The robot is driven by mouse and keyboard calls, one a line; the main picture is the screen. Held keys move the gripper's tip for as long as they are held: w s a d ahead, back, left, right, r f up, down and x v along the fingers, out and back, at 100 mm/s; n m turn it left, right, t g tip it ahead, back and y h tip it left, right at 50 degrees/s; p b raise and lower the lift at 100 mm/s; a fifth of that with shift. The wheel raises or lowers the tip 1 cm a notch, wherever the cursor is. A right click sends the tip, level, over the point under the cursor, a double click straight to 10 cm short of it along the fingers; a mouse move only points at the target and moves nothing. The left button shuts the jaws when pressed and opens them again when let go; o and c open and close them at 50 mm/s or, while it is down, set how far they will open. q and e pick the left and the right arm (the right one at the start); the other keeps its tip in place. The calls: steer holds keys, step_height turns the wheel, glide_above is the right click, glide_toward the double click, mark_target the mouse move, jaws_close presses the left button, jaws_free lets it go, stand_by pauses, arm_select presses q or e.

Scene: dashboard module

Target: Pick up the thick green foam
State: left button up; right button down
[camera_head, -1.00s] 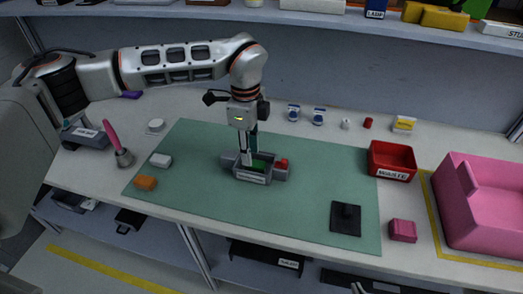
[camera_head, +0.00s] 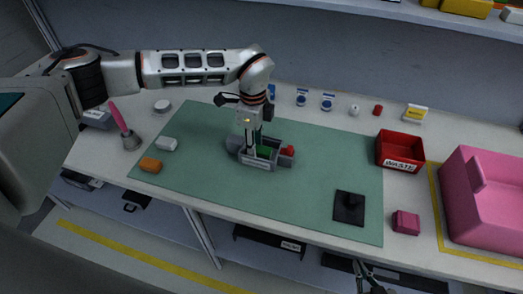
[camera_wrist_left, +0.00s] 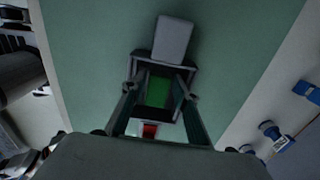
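The green foam (camera_head: 264,152) lies inside a small grey open-topped module (camera_head: 258,163) on the green mat. It also shows as a bright green block in the left wrist view (camera_wrist_left: 158,91). My left gripper (camera_head: 254,146) points down at the module, its fingertips at the module's opening. In the left wrist view the left gripper's fingers (camera_wrist_left: 156,86) are apart, one on each side of the green foam. Contact with the foam cannot be told. My right gripper (camera_head: 368,274) shows only partly at the bottom edge; its finger state is unclear.
A red piece (camera_head: 289,150) sits at the module's right end. A black square with a knob (camera_head: 349,208), a red waste bin (camera_head: 400,150) and a pink crate (camera_head: 485,207) stand to the right. An orange block (camera_head: 150,165) and a white block (camera_head: 166,144) lie left. The front mat is clear.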

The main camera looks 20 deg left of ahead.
arm_select(q)
steer(key=c, duration=0.4)
